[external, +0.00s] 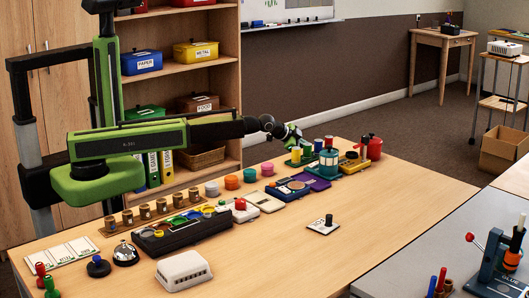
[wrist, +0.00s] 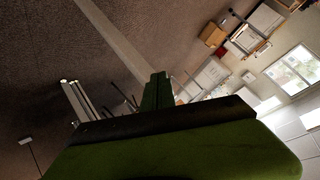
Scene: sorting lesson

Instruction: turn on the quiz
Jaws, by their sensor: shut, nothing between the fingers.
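A small white plate with an upright black lever or knob (external: 325,225) lies alone near the middle of the table; its lettering is too small to read. A pale box with a red button (external: 239,212) stands farther left. I cannot tell which thing is the quiz. My gripper (external: 298,139) is in the air over the far side of the table, well away from the plate and beyond the red button. In the wrist view its green fingers (wrist: 157,90) are together and empty, with only floor and room beyond them.
A black case with coloured rings (external: 178,235), a bell (external: 125,254) and a white vented box (external: 184,271) stand at the left. Coloured pots and a red canister (external: 371,148) line the far side. The table right of the plate is clear.

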